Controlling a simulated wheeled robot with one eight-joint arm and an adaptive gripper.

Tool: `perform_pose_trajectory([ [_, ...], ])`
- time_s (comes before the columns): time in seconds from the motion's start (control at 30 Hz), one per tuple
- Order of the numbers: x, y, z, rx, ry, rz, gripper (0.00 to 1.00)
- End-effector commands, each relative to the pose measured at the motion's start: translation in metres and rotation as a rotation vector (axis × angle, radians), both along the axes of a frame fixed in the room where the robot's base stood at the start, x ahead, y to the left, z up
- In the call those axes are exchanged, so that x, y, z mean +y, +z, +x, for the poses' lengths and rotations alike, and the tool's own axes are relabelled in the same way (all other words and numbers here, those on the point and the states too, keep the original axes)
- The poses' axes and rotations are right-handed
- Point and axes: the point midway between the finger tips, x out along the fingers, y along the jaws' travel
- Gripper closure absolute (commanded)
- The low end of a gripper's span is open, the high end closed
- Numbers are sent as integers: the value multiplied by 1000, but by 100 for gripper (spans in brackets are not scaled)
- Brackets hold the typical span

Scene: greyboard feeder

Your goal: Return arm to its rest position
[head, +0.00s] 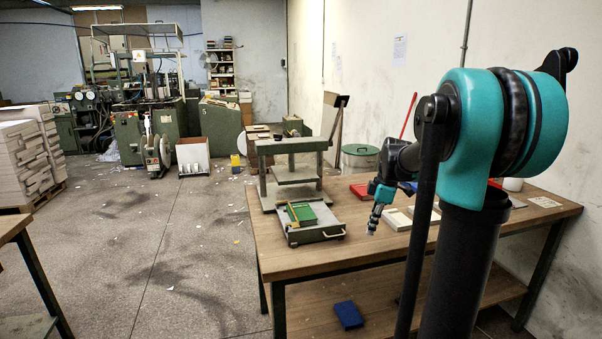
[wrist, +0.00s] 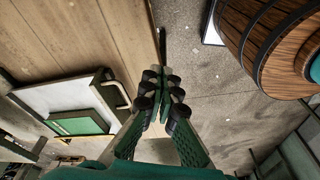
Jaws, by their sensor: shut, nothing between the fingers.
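My arm rises at the right of the head view, with a teal shoulder and black links. My gripper (head: 374,222) hangs over the wooden workbench (head: 285,258), pointing down, to the right of the grey tray of a press. In the wrist view my gripper (wrist: 162,100) is shut, its dark finger pads together with nothing between them. Part of the arm hides the right side of the bench.
A press (head: 290,147) stands on the bench, with a green board (head: 302,213) on its tray. A red tray (head: 360,191) and pale blocks (head: 397,219) lie near my gripper. A blue item (head: 348,315) lies on the lower shelf.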

Motion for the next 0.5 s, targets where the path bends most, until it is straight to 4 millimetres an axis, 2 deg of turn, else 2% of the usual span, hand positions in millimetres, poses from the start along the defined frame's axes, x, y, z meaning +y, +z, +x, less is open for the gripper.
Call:
perform_pose_trajectory([
  [0.17,11,-26,-39,-15,-251,-28,100],
  [0.5,26,-102,-148,-99,-965,2,100],
])
